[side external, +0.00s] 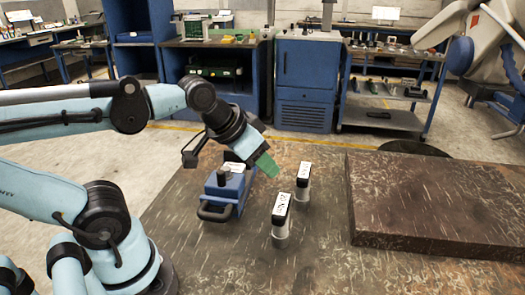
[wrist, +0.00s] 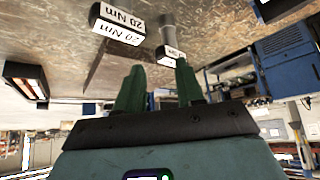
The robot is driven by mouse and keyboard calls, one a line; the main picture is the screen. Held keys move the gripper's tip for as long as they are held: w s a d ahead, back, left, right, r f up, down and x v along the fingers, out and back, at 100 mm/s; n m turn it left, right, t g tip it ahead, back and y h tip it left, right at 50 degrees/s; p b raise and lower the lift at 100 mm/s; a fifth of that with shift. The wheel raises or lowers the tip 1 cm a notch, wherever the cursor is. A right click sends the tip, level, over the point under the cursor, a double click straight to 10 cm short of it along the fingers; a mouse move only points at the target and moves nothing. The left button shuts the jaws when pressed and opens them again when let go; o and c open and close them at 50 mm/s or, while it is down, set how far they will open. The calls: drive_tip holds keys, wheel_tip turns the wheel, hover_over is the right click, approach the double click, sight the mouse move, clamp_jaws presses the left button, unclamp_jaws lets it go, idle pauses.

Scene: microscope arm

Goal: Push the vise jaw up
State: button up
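The blue vise (side external: 228,192) sits on the brown worktable, with a dark loop handle at its front and a dark knob on top. A white label lies near its top. Which part is the movable jaw, and how it is set, I cannot tell. My gripper (side external: 265,165) hangs above and to the right of the vise, its green fingers angled down and seemingly clear of it. In the wrist view the two green fingers of my gripper (wrist: 158,82) stand apart with nothing held between them. I cannot clearly make out the vise in the wrist view.
Two upright objects with dark tops and white labels, a nearer one (side external: 281,218) and a farther one (side external: 303,183), stand right of the vise. A thick dark slab (side external: 435,200) lies at the right. The worktable's front middle (side external: 330,270) is clear.

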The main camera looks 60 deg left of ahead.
wheel_tip(320, 180, up, 2)
drive_tip(key=shift+r, duration=0.1)
drive_tip(key=shift+c, duration=1.1)
drive_tip(key=shift+s+d+f+n+g, duration=0.15)
drive_tip(key=shift+s+f+n+g, duration=0.15)
drive_tip(key=shift+n, duration=0.2)
drive_tip(key=shift+c, duration=1.3)
drive_tip(key=shift+s+d+f+n, duration=0.1)
drive_tip(key=shift+s+f+n, duration=0.2)
drive_tip(key=shift+n, duration=0.3)
clamp_jaws()
drive_tip(key=s+a+n+g+y, duration=0.1)
drive_tip(key=s+n+g+y, duration=0.3)
drive_tip(key=n, duration=0.8)
drive_tip(key=s+a+n+g+y, duration=0.25)
drive_tip(key=s+n, duration=0.25)
drive_tip(key=n, duration=0.7)
drive_tip(key=shift+t+y, duration=0.35)
drive_tip(key=shift+y, duration=0.1)
drive_tip(key=a+f, duration=0.1)
drive_tip(key=f, duration=0.3)
drive_tip(key=a+f, duration=0.2)
drive_tip(key=f, duration=0.2)
drive_tip(key=a+f, duration=0.2)
drive_tip(key=f, duration=0.2)
drive_tip(key=shift+w+f, duration=0.2)
drive_tip(key=shift+w+a+f, duration=0.1)
drive_tip(key=shift+w+a, duration=1.3)
drive_tip(key=shift+w, duration=0.05)
